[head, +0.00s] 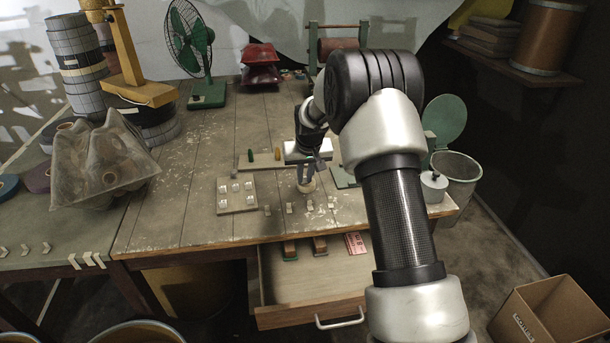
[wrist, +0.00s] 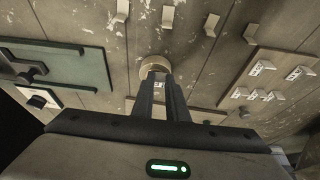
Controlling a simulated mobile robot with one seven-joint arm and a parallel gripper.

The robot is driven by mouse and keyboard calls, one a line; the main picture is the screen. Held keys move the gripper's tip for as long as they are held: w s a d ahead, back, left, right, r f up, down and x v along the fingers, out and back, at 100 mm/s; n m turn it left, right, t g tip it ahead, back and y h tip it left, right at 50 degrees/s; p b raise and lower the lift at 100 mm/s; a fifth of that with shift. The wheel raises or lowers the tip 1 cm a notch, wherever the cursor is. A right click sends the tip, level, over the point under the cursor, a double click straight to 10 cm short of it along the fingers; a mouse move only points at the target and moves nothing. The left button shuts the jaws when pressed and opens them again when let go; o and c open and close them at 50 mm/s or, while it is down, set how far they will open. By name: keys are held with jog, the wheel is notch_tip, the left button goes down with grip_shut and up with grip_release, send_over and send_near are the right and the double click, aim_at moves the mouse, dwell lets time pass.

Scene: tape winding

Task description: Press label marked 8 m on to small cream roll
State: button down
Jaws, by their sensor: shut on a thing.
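The small cream roll (head: 307,187) stands on the worn wooden table near its front edge. It also shows at the tips of my fingers in the wrist view (wrist: 152,65). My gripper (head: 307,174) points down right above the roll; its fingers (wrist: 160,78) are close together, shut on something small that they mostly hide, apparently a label. I cannot tell whether it touches the roll. A pale board (head: 251,207) left of the gripper carries several small white labels (head: 235,187); it shows at the right in the wrist view (wrist: 262,67). Their marks are too small to read.
Several small pale clips (head: 289,207) lie along the table's front. A green plate (head: 343,178) lies close right of the gripper. Behind are a strip with green and yellow pieces (head: 277,154) and a white block (head: 295,151). An open drawer (head: 285,318) juts out below.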

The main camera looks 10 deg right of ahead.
jog(key=shift+f+b, duration=0.3)
jog(key=shift+f, duration=0.1)
dwell(1.4)
jog(key=c, duration=1.7)
grip_release()
jog(key=shift+o, duration=0.6)
jog(key=o, duration=0.3)
jog(key=shift+r, duration=0.1)
jog(key=shift+r+p, duration=1.7)
jog(key=shift+r, duration=1.2)
